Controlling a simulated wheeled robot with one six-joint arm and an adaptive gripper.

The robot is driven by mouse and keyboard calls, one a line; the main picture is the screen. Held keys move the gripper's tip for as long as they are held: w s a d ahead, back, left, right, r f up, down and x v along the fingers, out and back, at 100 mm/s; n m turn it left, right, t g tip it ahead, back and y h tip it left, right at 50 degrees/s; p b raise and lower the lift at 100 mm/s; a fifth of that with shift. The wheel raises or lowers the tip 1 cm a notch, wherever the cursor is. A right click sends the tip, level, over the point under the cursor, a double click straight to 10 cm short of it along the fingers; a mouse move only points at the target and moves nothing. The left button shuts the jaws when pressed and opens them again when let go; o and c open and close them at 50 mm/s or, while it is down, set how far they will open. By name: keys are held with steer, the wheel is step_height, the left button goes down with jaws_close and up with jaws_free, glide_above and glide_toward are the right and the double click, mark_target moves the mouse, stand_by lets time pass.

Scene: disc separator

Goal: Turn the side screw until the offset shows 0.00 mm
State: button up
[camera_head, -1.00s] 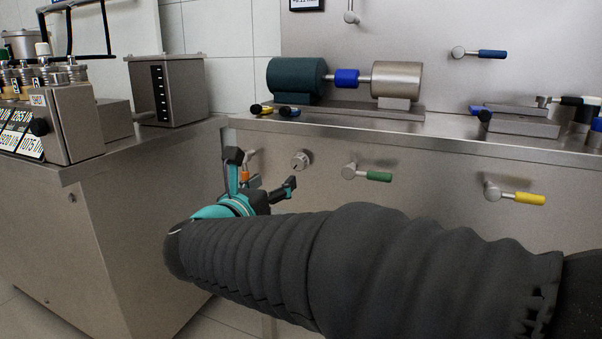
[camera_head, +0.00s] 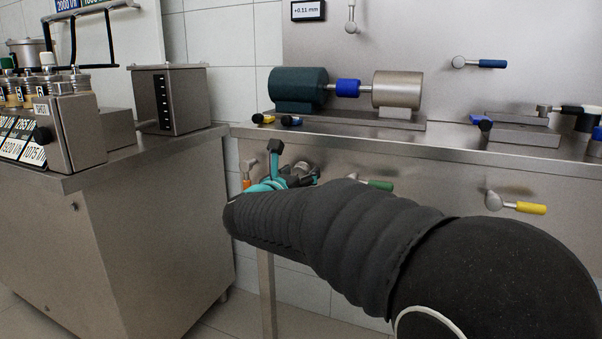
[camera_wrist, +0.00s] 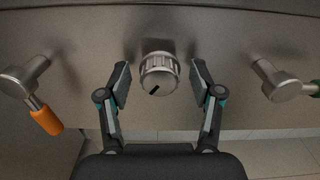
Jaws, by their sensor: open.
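A small display (camera_head: 308,11) on the back panel reads +0.11 mm in the head view. A ribbed metal knob (camera_wrist: 159,66) with a black pointer mark sits on the bench front in the wrist view. My gripper (camera_wrist: 162,84) is open, with one finger on each side of this knob and gaps showing on both sides. In the head view the knob is mostly hidden behind my gripper (camera_head: 292,172). Near the foot of the green motor (camera_head: 299,88) are a yellow-ended screw (camera_head: 263,119) and a blue-ended screw (camera_head: 291,121). I cannot tell which of these is the side screw.
An orange-handled lever (camera_wrist: 44,115) is left of the knob, and a green-handled lever (camera_wrist: 283,82) is right of it. A yellow-handled lever (camera_head: 518,205) is farther right. A steel cabinet (camera_head: 120,230) stands at the left. The bench edge runs above the knob.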

steer(key=shift+w+d, duration=0.1)
steer(key=shift+w, duration=0.15)
steer(key=c, duration=1.1)
steer(key=shift+c, duration=0.2)
